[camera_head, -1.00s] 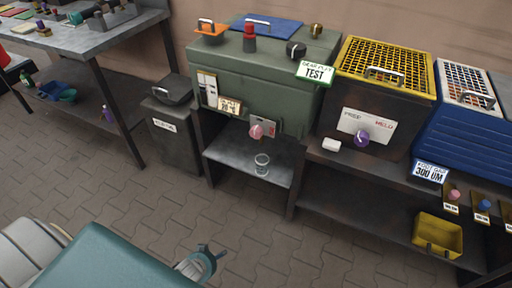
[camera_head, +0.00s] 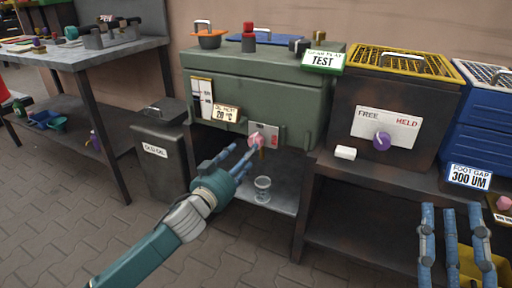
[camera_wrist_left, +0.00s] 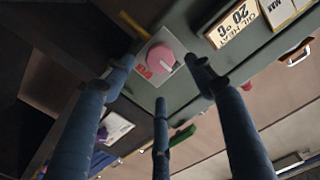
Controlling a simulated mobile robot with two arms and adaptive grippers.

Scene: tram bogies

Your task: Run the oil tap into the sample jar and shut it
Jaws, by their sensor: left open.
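The pink oil tap knob (camera_head: 255,140) is on a pale plate on the front of the green tank (camera_head: 262,95). The left wrist view shows the knob (camera_wrist_left: 160,59) with a pale pointer mark. My left gripper (camera_head: 246,155) is open, its fingers pointing at the knob and spread around it, without clear contact. A short amber-brown streak shows just below the tap; I cannot tell whether it is spout or oil. The clear sample jar (camera_head: 262,187) stands upright on the shelf (camera_head: 283,199) below. My right gripper (camera_head: 453,240) is open and empty at lower right.
A grey lidded bin (camera_head: 160,155) stands left of the tank. A dark box with a purple knob (camera_head: 382,141) and a blue box (camera_head: 466,140) stand to the right. A yellow bin (camera_head: 478,265) is partly hidden behind my right gripper.

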